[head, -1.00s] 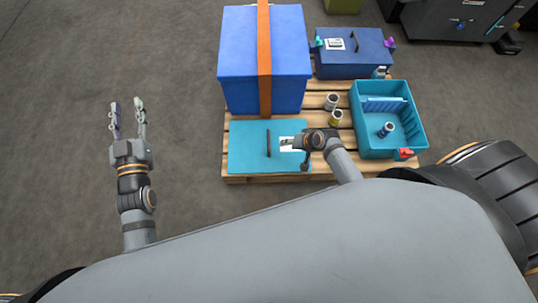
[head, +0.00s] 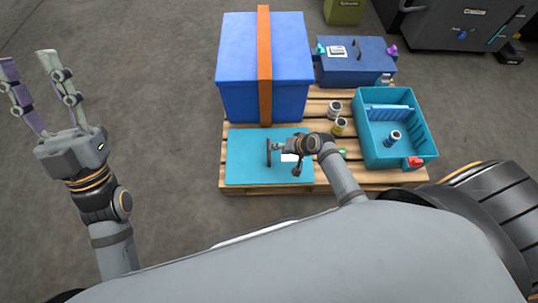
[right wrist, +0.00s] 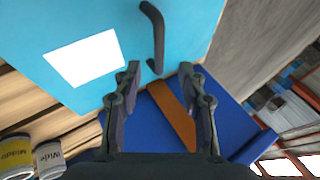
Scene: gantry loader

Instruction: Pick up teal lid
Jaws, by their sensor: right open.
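The teal lid (head: 243,172) lies flat on the wooden pallet, in front of the big blue box. It has a dark bar handle (head: 268,154) and a white label, partly covered by my right wrist in the head view. My right gripper (head: 276,147) is over the lid at the handle. In the right wrist view its fingers (right wrist: 160,72) are open, and the near end of the handle (right wrist: 157,35) reaches between the fingertips. I cannot tell whether they touch it. My left gripper (head: 28,60) is open and empty over the floor at the left.
The blue box (head: 235,70) with an orange strap (head: 264,90) stands behind the lid. Two cans stand between. A navy toolbox (head: 345,72) is behind. The floor at left is clear.

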